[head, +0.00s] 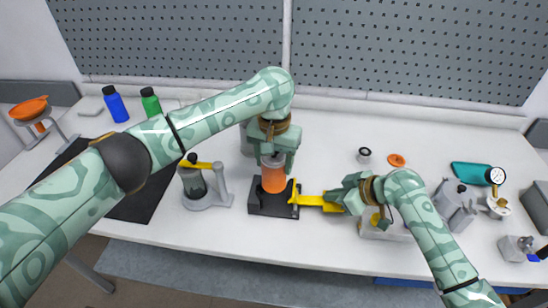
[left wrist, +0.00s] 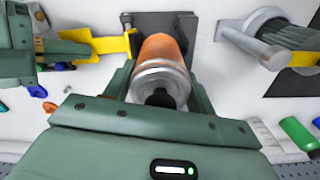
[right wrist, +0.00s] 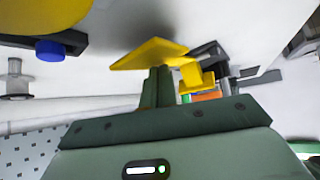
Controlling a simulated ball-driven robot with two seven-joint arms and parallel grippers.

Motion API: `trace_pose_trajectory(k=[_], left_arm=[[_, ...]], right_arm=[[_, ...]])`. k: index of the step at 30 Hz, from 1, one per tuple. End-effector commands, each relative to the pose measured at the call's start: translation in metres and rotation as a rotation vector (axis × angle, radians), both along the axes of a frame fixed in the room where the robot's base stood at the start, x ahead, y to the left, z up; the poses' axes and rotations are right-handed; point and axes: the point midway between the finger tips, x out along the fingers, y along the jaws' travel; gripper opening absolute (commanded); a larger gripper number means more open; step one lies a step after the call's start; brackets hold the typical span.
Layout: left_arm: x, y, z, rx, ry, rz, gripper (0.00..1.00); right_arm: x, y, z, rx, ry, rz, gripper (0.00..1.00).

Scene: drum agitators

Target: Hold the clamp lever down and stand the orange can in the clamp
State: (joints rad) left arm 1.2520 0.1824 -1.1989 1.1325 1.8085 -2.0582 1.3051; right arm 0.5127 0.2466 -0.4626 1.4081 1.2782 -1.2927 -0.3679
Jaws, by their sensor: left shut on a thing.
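The orange can (head: 273,179) has a grey metal top and is upright over the clamp's black base (head: 263,208). My left gripper (head: 274,158) is shut on the can's upper part from above, and the can (left wrist: 160,50) shows between its fingers in the left wrist view. I cannot tell whether the can's bottom touches the base. The yellow clamp lever (head: 318,201) sticks out to the right of the base. My right gripper (head: 347,196) is at the lever's outer end. In the right wrist view its fingers (right wrist: 158,85) are together against the yellow lever plate (right wrist: 150,54).
A grey holder with a jar (head: 207,190) stands left of the clamp. Blue (head: 115,104) and green (head: 150,101) bottles stand behind on the left. An orange ring (head: 396,160) and a teal item with a gauge (head: 472,174) lie to the right. The table's front strip is clear.

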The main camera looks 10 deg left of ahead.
Motion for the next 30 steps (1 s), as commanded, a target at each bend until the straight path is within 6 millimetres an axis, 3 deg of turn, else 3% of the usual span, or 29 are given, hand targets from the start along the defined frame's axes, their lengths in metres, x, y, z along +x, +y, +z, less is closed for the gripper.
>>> trace_pose_trajectory(k=[15,30], left_arm=[[0.0,0.0,-0.03,0.001,0.0,0.0,0.28],[0.0,0.0,-0.035,0.001,0.0,0.0,0.28]], right_arm=[[-0.001,-0.001,-0.002,-0.003,0.003,0.0,0.0],[-0.001,-0.001,-0.002,-0.003,0.003,0.001,0.0]])
